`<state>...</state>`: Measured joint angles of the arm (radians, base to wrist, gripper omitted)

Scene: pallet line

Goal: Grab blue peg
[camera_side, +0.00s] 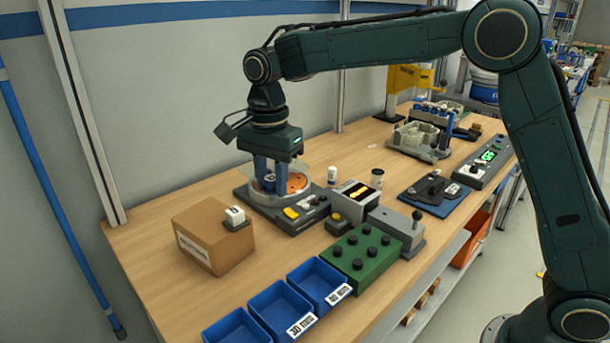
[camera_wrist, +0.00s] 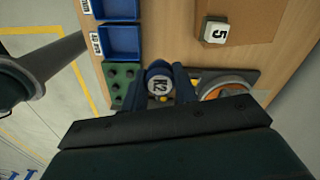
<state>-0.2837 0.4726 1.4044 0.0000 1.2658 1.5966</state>
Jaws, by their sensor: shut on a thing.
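The blue peg (camera_wrist: 158,86) has a round white top with dark marking that looks like "R2". My gripper (camera_side: 272,177) points down over the round station with the orange disc (camera_side: 297,183). Its two blue fingers are shut on the peg, one on each side, as the wrist view (camera_wrist: 159,82) shows. In the side view the peg (camera_side: 269,183) shows only partly between the fingers. I cannot tell whether its bottom touches the station or is clear of it.
A cardboard box (camera_side: 213,242) with a white-topped block (camera_side: 236,218) stands at left. Blue bins (camera_side: 318,282) and a green block with black knobs (camera_side: 361,260) are in front. A small machine with a lit display (camera_side: 355,194) and a grey lever unit (camera_side: 398,230) stand right of the station.

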